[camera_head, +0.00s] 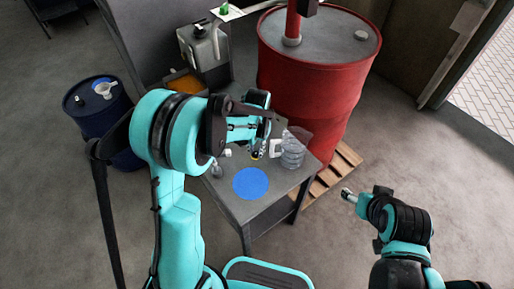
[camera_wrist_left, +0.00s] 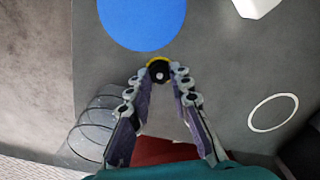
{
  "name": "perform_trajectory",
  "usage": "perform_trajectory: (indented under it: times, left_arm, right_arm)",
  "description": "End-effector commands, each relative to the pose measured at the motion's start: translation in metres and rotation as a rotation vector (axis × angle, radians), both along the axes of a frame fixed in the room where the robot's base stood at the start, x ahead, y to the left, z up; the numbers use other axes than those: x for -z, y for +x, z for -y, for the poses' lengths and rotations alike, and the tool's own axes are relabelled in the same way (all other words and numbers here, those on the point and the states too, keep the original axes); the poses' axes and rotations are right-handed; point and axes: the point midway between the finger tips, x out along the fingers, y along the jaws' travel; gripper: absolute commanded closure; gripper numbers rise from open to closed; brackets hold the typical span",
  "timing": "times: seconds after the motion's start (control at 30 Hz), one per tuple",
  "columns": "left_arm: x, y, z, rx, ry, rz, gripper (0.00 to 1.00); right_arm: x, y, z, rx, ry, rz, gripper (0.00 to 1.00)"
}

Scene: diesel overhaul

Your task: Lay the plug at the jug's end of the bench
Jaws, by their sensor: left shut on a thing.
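My left gripper (camera_head: 257,153) reaches over the grey bench (camera_head: 238,210). In the left wrist view its fingertips (camera_wrist_left: 159,72) are shut on the plug (camera_wrist_left: 157,69), a small dark round piece with a yellow rim. In the head view the plug is mostly hidden by the gripper. The clear ribbed jug (camera_head: 293,150) stands at the bench's far right end, just right of the gripper. It also shows at the lower left of the left wrist view (camera_wrist_left: 92,132). My right gripper (camera_head: 348,195) is off the bench to the right; its finger state is unclear.
A blue disc (camera_head: 250,183) lies on the bench near the gripper. A white ring (camera_wrist_left: 273,112) shows on the bench top. A grey canister (camera_head: 205,45) stands at the back.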

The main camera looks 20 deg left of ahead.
Motion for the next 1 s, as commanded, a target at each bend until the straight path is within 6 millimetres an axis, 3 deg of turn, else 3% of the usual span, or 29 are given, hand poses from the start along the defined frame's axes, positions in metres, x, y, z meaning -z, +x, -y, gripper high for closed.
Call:
perform_trajectory:
  times: [0.27, 0.7, 1.0]
  left_arm:
    - [0.011, -0.006, 0.006, -0.005, -0.020, -0.003, 1.00]
    - [0.062, -0.005, 0.006, -0.003, -0.019, -0.002, 1.00]
    - [0.065, -0.005, 0.005, -0.003, -0.018, -0.002, 1.00]
  right_arm:
    - [0.009, 0.000, 0.000, 0.000, 0.000, 0.000, 0.37]
    - [0.045, 0.000, 0.000, 0.000, 0.000, 0.000, 0.37]
    - [0.045, 0.000, 0.000, 0.000, 0.000, 0.000, 0.37]
